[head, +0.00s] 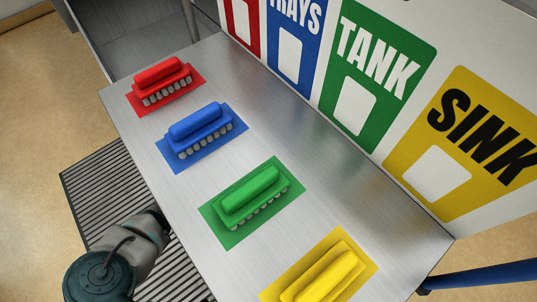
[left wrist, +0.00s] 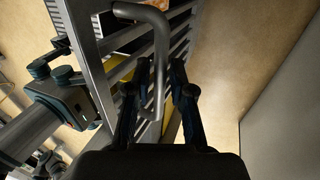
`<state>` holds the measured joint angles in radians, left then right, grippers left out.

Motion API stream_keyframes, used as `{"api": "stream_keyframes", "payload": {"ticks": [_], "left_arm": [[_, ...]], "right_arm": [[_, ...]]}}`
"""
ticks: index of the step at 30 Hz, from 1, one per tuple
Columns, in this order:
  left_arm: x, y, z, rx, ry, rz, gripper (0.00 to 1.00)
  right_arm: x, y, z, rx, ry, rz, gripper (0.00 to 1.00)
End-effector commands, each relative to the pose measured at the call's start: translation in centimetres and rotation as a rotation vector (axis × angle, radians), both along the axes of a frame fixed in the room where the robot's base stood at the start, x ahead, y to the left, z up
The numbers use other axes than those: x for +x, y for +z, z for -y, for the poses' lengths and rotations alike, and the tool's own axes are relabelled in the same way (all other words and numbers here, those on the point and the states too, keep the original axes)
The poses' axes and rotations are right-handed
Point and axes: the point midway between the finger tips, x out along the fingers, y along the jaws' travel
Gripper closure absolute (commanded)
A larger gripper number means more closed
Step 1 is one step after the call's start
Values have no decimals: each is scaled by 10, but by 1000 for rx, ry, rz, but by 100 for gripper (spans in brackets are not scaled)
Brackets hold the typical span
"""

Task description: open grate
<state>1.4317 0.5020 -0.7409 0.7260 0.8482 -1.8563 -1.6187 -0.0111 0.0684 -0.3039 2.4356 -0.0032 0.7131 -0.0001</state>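A dark slatted grate (head: 105,190) shows in the head view, left of and below the metal table. In the left wrist view, a slatted metal frame (left wrist: 82,45), seemingly the grate, carries a grey bent bar handle (left wrist: 160,50). My left gripper (left wrist: 161,68) is open, with one finger on each side of the handle. I cannot tell whether either finger touches it. In the head view my left arm comes in at the lower left; its gripper is hidden. A grey and dark jointed part at the left of the wrist view may be my right gripper; its state is unclear.
The metal table (head: 235,80) holds a red brush (head: 162,75), a blue brush (head: 196,122), a green brush (head: 250,192) and a yellow brush (head: 328,275) on matching coloured patches. A board of coloured signs (head: 375,60) stands behind. Bare floor (head: 30,110) lies at left.

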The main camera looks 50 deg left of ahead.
Motion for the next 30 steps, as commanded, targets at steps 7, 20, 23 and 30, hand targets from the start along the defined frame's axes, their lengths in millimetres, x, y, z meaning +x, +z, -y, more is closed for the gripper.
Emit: {"api": "stream_keyframes", "payload": {"ticks": [7, 20, 23, 30], "left_arm": [[1, 4, -1, 0, 0, 6, 63], [24, 59, 1, -1, 1, 11, 63], [33, 79, 2, -2, 0, 9, 63], [45, 109, 1, -1, 1, 5, 63]], "right_arm": [[0, 0, 0, 0, 0, 0, 60], [-4, 3, 1, 0, -1, 6, 60], [-4, 3, 1, 0, -1, 6, 60], [-4, 2, 1, 0, -1, 6, 60]]}}
